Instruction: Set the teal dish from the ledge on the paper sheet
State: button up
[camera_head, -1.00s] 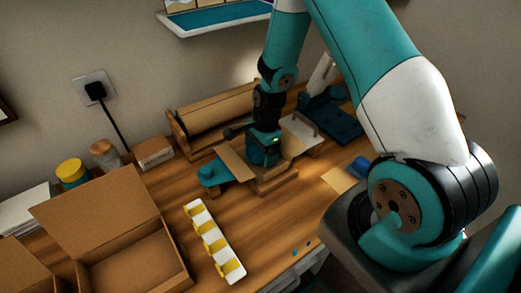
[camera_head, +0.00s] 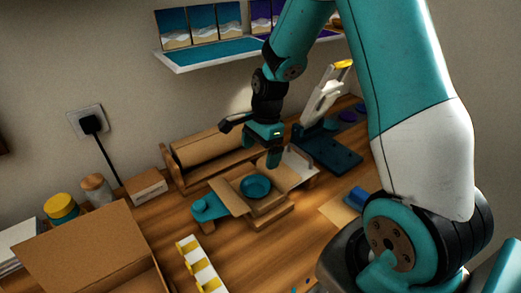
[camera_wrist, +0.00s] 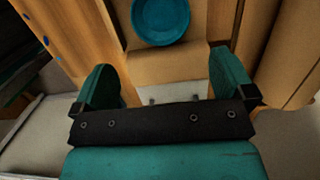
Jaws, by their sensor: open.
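The teal dish (camera_head: 256,187) is round and shallow and sits upright on a brown paper sheet (camera_head: 233,197) spread over a low wooden stand. It also shows at the top of the wrist view (camera_wrist: 160,20), on the brown surface. My gripper (camera_head: 271,160) is above the dish and a little behind it, apart from it. In the wrist view the two teal fingers of my gripper (camera_wrist: 166,82) are spread wide with nothing between them. I cannot single out the ledge.
A paper roll in a wooden holder (camera_head: 212,145) stands behind the stand. A white-and-yellow rack (camera_head: 201,264) and an open cardboard box (camera_head: 82,247) are in front and left. A dark blue base (camera_head: 330,153) stands at right. A wall shelf (camera_head: 210,54) hangs above.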

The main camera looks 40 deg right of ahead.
jog(key=s+a+r+n+y, duration=0.1)
jog(key=s+a+r+n, duration=0.4)
jog(key=a+r+n, duration=0.45)
jog(key=s+a+r+n, duration=0.3)
jog(key=s+a+n, duration=0.1)
jog(key=s+n, duration=0.4)
jog(key=s+a+r+n+y, duration=0.1)
jog(key=s+a+r+n, duration=0.3)
jog(key=s+n, duration=0.3)
jog(key=shift+s+a+r+n, duration=0.25)
jog(key=shift+s+a+n, duration=0.15)
jog(key=shift+a, duration=0.25)
